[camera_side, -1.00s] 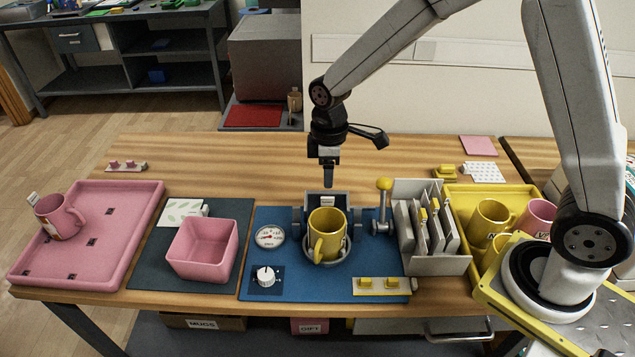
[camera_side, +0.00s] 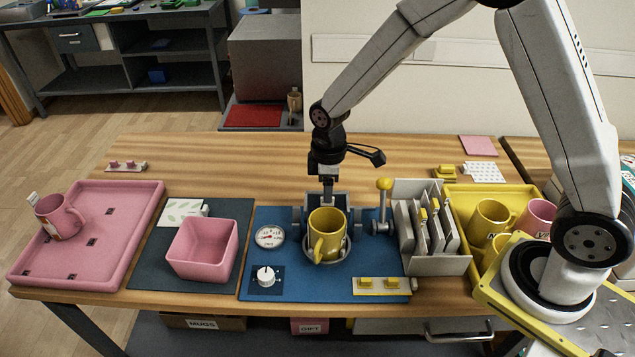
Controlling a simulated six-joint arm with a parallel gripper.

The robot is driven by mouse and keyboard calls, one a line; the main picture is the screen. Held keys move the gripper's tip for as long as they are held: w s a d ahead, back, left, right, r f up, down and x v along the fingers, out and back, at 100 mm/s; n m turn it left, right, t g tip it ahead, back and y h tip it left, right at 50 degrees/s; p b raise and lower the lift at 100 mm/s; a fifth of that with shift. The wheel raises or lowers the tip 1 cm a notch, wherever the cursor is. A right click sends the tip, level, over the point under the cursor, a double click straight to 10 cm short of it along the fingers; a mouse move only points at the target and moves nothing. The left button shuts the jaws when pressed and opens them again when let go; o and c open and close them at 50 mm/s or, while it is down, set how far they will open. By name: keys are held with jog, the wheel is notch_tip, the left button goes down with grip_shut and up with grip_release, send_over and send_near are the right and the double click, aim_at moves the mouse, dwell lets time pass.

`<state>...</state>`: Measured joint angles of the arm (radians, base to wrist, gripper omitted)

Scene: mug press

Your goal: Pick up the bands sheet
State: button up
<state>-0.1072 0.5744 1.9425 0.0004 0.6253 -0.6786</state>
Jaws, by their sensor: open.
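No sheet in view can be made out for sure as the bands sheet. A white sheet with a leaf pattern (camera_side: 180,210) lies at the left, behind the pink box. A white dotted sheet (camera_side: 484,172) lies at the back right. A grey rack (camera_side: 440,266) holds several upright sheets with yellow tabs, their faces mostly hidden. My gripper (camera_side: 327,198) is open and points down at the back of the mug press (camera_side: 299,222), just behind the yellow mug (camera_side: 326,236). Its fingertips are small and partly hidden, and I cannot tell whether they touch anything.
A press lever with a yellow knob (camera_side: 384,184) stands right of the mug. The pink box (camera_side: 203,250) and pink tray (camera_side: 130,240) are left. A yellow tray (camera_side: 462,190) with mugs is right. The wood behind the press is clear.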

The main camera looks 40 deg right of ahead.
jog(key=shift+f, duration=1.75)
grip_shut()
